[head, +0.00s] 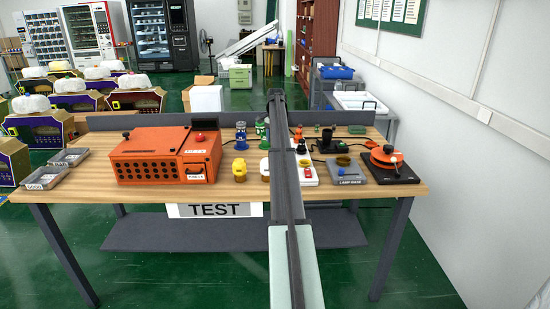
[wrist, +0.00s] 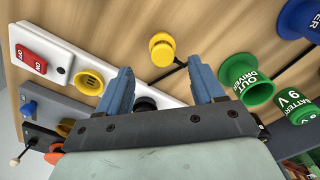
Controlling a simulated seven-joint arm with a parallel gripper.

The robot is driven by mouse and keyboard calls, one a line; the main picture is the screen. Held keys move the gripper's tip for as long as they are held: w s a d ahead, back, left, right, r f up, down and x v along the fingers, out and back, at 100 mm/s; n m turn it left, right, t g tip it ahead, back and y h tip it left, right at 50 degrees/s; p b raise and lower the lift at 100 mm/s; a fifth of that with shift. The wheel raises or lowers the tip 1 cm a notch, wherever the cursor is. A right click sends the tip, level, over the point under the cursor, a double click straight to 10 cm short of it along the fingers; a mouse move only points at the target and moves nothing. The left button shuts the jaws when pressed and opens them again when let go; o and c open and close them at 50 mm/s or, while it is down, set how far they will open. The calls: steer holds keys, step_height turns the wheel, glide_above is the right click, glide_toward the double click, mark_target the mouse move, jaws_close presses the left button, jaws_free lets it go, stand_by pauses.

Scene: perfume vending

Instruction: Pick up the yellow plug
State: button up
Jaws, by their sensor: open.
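The yellow plug (wrist: 162,48) stands on the wooden table in the wrist view, round-topped, with a black cable near it. In the head view, the yellow plug (head: 239,171) is at the front middle of the table, just left of my arm. My gripper (wrist: 160,72) is open and empty, with its two blue fingers apart. In the wrist view the plug shows beyond the fingertips, roughly centred between them, and apart from both. The height of the fingers above the table is hard to tell. My arm hides part of the table in the head view.
A white strip with a red switch (wrist: 31,59) and a yellow socket (wrist: 88,82) lies left of the plug in the wrist view. An orange box (head: 150,155) fills the table's left.

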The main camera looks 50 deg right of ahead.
steer(key=shift+w+f, duration=0.2)
steer(key=shift+f, duration=3.9)
steer(key=c, duration=1)
